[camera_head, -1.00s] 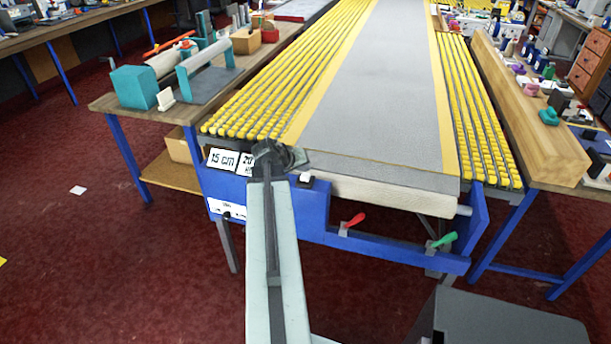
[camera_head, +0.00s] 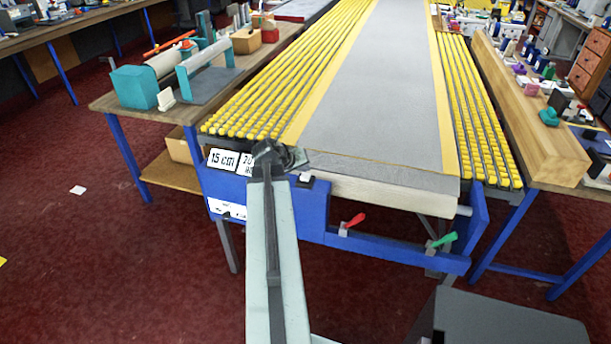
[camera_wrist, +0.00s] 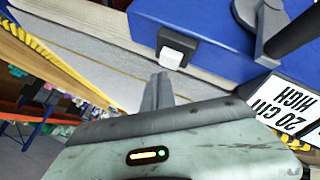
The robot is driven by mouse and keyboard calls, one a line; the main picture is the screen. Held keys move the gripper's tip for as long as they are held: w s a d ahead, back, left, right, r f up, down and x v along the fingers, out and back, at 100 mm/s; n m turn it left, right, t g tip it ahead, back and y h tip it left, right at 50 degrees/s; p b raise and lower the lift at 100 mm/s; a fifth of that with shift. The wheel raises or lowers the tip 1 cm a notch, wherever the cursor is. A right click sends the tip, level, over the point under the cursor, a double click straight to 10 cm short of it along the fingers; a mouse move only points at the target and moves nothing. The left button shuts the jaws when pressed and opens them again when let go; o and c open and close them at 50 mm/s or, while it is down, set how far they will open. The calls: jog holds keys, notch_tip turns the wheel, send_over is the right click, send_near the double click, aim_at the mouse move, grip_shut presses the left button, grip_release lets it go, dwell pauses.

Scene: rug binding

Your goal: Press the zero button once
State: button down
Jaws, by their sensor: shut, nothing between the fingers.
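A small white button on a dark base (camera_head: 306,178) sits on the blue front rail of the conveyor table, just right of my gripper. It also shows in the wrist view as a pale square button (camera_wrist: 173,57) on a blue housing. No label on it can be read, so I cannot confirm that it is the zero button. My gripper (camera_head: 284,158) is at the rail's left part, beside the button. In the wrist view my shut fingers (camera_wrist: 158,90) point toward the button, appear just short of it and hold nothing. Any contact cannot be made out.
Signs reading "15 cm" (camera_head: 223,159) and "20 cm high" (camera_wrist: 288,108) are left of the button. Yellow rollers (camera_head: 270,110) flank the grey belt (camera_head: 375,95).

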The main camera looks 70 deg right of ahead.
aim_at(304, 177)
jog(key=shift+f, duration=0.1)
jog(key=shift+f+b, duration=0.3)
jog(key=shift+b, duration=0.1)
jog(key=shift+f+b, duration=0.65)
dwell(0.6)
jog(key=shift+r+p, duration=1.05)
notch_tip(304, 177, up, 5)
jog(key=p, duration=0.5)
jog(key=shift+r, duration=0.15)
dwell(0.3)
